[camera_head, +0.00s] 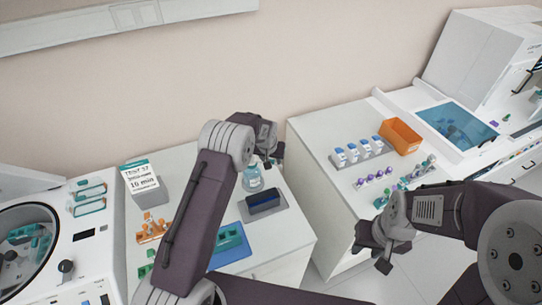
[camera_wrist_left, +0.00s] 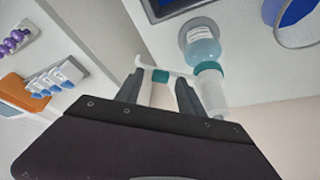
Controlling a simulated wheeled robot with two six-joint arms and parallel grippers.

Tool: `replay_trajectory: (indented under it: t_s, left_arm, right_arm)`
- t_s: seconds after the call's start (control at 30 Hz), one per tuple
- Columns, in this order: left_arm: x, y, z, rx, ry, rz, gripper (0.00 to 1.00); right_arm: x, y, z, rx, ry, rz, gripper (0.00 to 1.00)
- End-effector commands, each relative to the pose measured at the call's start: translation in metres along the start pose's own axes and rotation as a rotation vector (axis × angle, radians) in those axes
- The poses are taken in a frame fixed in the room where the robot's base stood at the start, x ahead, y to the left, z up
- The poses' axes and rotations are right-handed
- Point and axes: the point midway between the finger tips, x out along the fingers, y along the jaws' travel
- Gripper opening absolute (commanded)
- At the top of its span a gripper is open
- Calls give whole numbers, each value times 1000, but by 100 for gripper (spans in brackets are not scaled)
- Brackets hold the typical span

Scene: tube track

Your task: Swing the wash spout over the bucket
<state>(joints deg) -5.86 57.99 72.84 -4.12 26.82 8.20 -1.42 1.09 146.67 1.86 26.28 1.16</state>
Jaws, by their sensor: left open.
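The wash bottle (camera_head: 252,179) stands upright on the left bench, with its upper part behind my left gripper (camera_head: 274,156). In the left wrist view it shows a pale blue-green body (camera_wrist_left: 203,45) with a label and a teal collar. A thin white spout with a teal piece (camera_wrist_left: 160,76) lies between the two fingers of my left gripper (camera_wrist_left: 158,92), which are apart. I cannot tell whether either finger touches it. A blue-lined round vessel (camera_wrist_left: 296,12), likely the bucket, is cut off at the top right. My right gripper (camera_head: 373,256) is open and empty beside the right bench.
A dark blue block on a grey pad (camera_head: 263,203) sits in front of the bottle. The right bench holds an orange bin (camera_head: 400,136) and several vials (camera_head: 362,152). A gap separates the benches.

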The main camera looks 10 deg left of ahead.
Motion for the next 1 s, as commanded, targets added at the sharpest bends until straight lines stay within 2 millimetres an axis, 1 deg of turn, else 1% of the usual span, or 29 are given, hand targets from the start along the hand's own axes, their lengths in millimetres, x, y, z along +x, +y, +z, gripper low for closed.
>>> replay_trajectory:
  t_s: [0.27,0.37,0.4,0.43,1.0]
  left_arm:
    - [3,0,0,0,1,0,45]
    - [3,0,0,0,1,0,20]
    - [3,0,0,0,1,0,9]
    - [3,0,0,0,1,0,1]
    - [3,0,0,0,1,0,0]
  right_arm:
    - [-1,0,0,0,0,0,36]
    - [-1,0,0,0,0,0,36]
    - [-1,0,0,0,0,0,36]
    - [-1,0,0,0,0,0,36]
    - [-1,0,0,0,0,0,36]
